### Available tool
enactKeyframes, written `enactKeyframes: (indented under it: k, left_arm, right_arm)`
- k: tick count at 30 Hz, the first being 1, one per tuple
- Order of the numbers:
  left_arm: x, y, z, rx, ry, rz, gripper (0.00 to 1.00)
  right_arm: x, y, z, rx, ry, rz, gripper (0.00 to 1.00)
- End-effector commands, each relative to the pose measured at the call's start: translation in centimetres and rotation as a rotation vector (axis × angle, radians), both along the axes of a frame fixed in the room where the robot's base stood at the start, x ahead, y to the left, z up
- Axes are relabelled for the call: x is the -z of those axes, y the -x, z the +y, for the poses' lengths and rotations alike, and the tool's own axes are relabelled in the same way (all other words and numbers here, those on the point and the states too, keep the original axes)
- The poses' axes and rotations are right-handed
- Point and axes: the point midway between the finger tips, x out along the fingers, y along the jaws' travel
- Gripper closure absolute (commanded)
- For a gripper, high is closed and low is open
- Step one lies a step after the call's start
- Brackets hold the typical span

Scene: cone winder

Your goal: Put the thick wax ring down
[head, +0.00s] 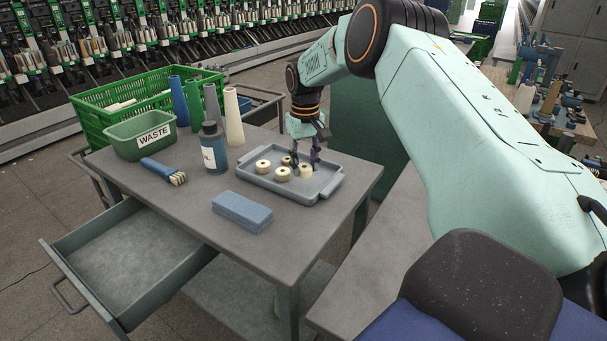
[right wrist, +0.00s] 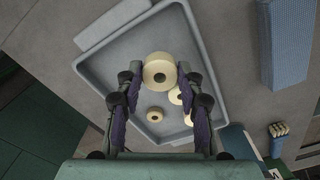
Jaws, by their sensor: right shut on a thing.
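My right gripper (head: 305,161) is over the grey tray (head: 325,188), its fingers pointing down. It is shut on a cream wax ring (head: 305,171), which looks thicker than the others. In the right wrist view this ring (right wrist: 159,68) sits between the two fingertips (right wrist: 160,76). I cannot tell whether its underside touches the tray floor. My left gripper is not in view.
On the table are a blue block (head: 242,211), a dark bottle (head: 214,150), a brush (head: 163,171), a green WASTE bin (head: 140,136) and several upright cones (head: 233,118). A green crate (head: 100,98) stands behind. An open drawer (head: 130,260) juts out at the front left.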

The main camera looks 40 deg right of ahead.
Motion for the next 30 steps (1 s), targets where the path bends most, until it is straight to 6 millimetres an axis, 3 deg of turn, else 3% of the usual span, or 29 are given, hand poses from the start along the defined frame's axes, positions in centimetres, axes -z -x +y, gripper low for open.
enactKeyframes:
  k: [8, 18, 19, 26, 30]
  left_arm:
    - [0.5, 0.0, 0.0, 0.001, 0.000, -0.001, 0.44]
    - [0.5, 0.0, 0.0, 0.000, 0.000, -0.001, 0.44]
    - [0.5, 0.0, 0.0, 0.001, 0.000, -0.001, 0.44]
    - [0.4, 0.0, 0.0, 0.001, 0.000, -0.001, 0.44]
    - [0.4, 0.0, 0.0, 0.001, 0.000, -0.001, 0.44]
  right_arm:
    - [3.4, -0.2, -0.1, -0.001, 0.001, 0.001, 0.84]
    - [3.8, -0.4, -0.2, 0.000, 0.000, 0.000, 0.84]
    - [3.8, -0.4, -0.2, 0.000, 0.000, 0.000, 0.61]
    - [3.7, -0.4, -0.2, 0.000, 0.000, -0.001, 0.42]
    - [3.7, -0.4, -0.2, 0.000, 0.000, -0.001, 0.40]
